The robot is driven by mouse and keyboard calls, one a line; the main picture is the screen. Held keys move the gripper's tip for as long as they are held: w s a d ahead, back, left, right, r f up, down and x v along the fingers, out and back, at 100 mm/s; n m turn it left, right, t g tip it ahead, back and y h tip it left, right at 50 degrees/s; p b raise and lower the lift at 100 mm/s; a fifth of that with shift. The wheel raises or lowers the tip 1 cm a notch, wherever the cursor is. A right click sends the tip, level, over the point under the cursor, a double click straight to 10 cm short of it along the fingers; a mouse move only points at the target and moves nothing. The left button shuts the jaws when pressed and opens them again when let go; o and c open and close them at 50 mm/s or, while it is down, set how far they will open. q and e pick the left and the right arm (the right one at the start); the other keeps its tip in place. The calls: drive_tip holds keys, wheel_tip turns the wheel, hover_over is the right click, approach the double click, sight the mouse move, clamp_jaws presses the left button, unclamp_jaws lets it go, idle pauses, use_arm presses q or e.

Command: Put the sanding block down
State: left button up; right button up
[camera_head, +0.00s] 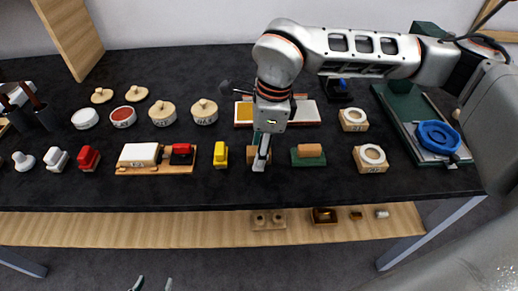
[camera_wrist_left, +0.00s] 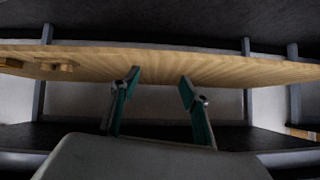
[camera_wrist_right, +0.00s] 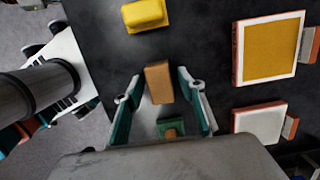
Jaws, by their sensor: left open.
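A tan-brown block (camera_wrist_right: 158,82), which looks like the sanding block, rests on the dark tabletop. In the head view it (camera_head: 252,156) is partly hidden behind my right gripper (camera_head: 262,158). In the right wrist view, my right gripper (camera_wrist_right: 158,92) has its fingers apart on either side of the block, with gaps showing. A green base with a cork-coloured block (camera_head: 308,154) lies just right of it. My left gripper (camera_head: 152,284) shows only its tips at the bottom edge. In the left wrist view the left gripper (camera_wrist_left: 160,85) is open and empty, facing the lower shelf.
A yellow block (camera_head: 220,154) stands left of the brown block. A wooden tray (camera_head: 150,171) with white and red items lies farther left. Ring-topped wooden blocks (camera_head: 370,159) stand right. A wooden shelf (camera_head: 180,229) runs below the table's front edge. My right arm spans the table's back right.

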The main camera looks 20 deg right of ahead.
drive_tip(key=shift+r, duration=0.3)
wheel_tip(320, 180, up, 12)
drive_tip(key=d+p, duration=0.1)
drive_tip(key=shift+s+d+f, duration=0.15)
drive_tip(key=shift+s+d, duration=0.1)
drive_tip(key=shift+d, duration=0.15)
